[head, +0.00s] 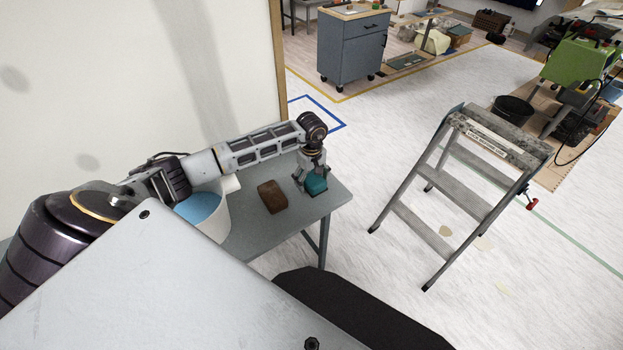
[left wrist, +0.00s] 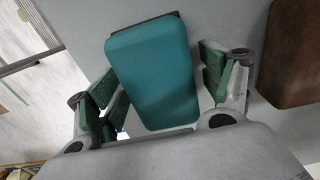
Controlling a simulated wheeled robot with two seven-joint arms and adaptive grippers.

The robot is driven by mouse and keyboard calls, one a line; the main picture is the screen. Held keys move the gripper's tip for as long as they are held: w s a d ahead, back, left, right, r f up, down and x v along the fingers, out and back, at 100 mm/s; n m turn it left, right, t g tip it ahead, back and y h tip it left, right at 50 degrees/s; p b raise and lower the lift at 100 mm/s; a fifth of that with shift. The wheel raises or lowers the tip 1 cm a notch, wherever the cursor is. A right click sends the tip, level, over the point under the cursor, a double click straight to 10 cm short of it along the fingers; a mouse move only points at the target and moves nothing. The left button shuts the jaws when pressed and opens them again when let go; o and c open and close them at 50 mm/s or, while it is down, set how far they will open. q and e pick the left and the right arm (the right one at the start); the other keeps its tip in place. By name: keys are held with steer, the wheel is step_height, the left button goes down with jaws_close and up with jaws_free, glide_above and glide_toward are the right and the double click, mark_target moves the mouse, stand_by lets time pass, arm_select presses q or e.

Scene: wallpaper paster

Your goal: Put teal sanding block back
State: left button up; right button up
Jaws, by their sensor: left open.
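The teal sanding block (head: 317,185) lies on the grey table (head: 262,236) near its right end. My left gripper (head: 311,184) is over the block, pointing down. In the left wrist view the teal sanding block (left wrist: 153,70) lies between the two green-padded fingers of my left gripper (left wrist: 160,98). The fingers are open, with a gap on each side of the block. Part of the block is hidden behind the gripper in the head view. My right gripper is not in view.
A brown block (head: 271,196) lies on the table left of the teal one, close to the right finger in the left wrist view (left wrist: 292,55). A bucket with blue contents (head: 203,208) stands farther left. A stepladder (head: 465,180) stands on the floor to the right.

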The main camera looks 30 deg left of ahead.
mark_target(312, 177)
arm_select(q)
steer(key=shift+r+p, duration=0.15)
steer(key=shift+p, duration=0.25)
step_height(312, 177, up, 4)
steer(key=shift+s+d+b, duration=0.1)
steer(key=shift+b, duration=0.35)
step_height(312, 177, up, 5)
steer(key=shift+s+r, duration=0.1)
steer(key=shift+d+r, duration=0.1)
steer(key=shift+r, duration=2.15)
arm_select(e)
steer(key=shift+s+d+f, duration=0.1)
steer(key=shift+s+f, duration=0.2)
steer(key=shift+s, duration=0.1)
arm_select(q)
steer(key=shift+s+d+f, duration=0.1)
arm_select(e)
steer(key=shift+w, duration=0.1)
